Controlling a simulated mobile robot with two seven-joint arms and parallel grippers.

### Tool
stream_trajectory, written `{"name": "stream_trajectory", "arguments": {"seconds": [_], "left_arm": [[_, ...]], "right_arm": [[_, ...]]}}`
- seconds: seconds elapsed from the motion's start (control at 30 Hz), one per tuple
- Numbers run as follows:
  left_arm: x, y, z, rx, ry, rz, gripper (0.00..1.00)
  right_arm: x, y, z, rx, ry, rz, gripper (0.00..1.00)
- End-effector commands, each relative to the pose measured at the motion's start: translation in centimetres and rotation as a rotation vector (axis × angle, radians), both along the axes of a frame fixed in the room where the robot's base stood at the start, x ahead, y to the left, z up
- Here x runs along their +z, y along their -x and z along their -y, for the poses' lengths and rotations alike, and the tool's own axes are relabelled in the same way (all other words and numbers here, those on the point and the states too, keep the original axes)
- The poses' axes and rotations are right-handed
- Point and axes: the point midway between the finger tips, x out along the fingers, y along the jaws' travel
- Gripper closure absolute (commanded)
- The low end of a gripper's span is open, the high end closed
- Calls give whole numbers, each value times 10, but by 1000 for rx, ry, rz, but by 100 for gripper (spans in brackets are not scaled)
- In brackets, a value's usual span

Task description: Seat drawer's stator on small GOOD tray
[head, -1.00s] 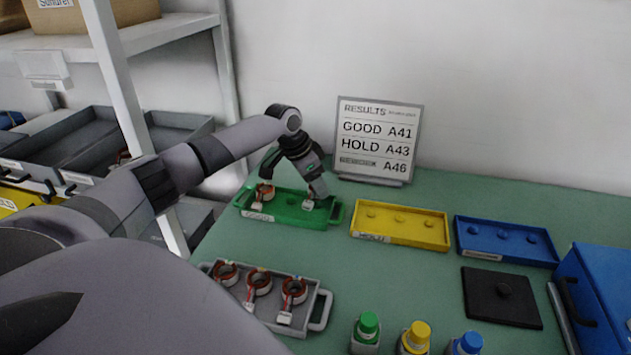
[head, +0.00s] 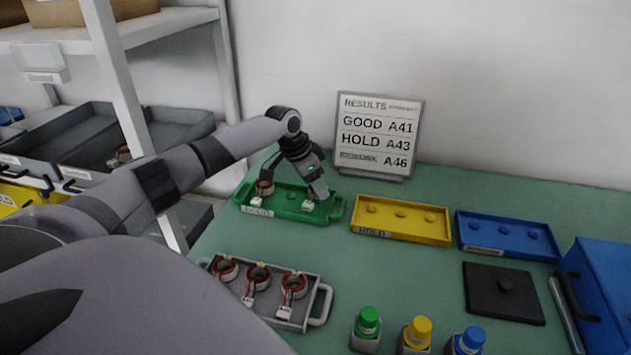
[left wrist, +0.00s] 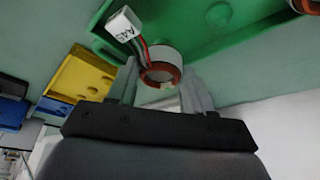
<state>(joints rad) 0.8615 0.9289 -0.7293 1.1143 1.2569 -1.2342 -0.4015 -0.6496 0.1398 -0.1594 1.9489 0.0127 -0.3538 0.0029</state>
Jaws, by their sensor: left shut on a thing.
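The small green GOOD tray (head: 285,211) stands at the back of the table, below the results board. One copper-and-white stator (head: 264,189) with a white tag sits at its left end. My left gripper (head: 318,194) points down over the tray's right end, shut on another stator. In the left wrist view this stator (left wrist: 162,66) is between the fingers (left wrist: 158,80), with red and black wires and a white tag (left wrist: 124,24) by the green tray (left wrist: 240,30). In the head view the gripper mostly hides it. I cannot tell whether it touches the tray floor. My right gripper is not in view.
A yellow HOLD tray (head: 400,232) and a blue tray (head: 506,249) stand to the right, without stators. A grey tray (head: 262,314) with three stators is in front. Coloured-cap bottles (head: 367,322), a black plate (head: 490,305) and a blue box (head: 603,290) limit the front right.

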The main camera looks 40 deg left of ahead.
Motion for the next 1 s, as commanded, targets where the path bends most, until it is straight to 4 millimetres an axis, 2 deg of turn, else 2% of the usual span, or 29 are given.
{"name": "stream_trajectory", "arguments": {"seconds": [1.0], "left_arm": [[-12,0,0,-1,-1,1,84]], "right_arm": [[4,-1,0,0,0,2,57]]}}
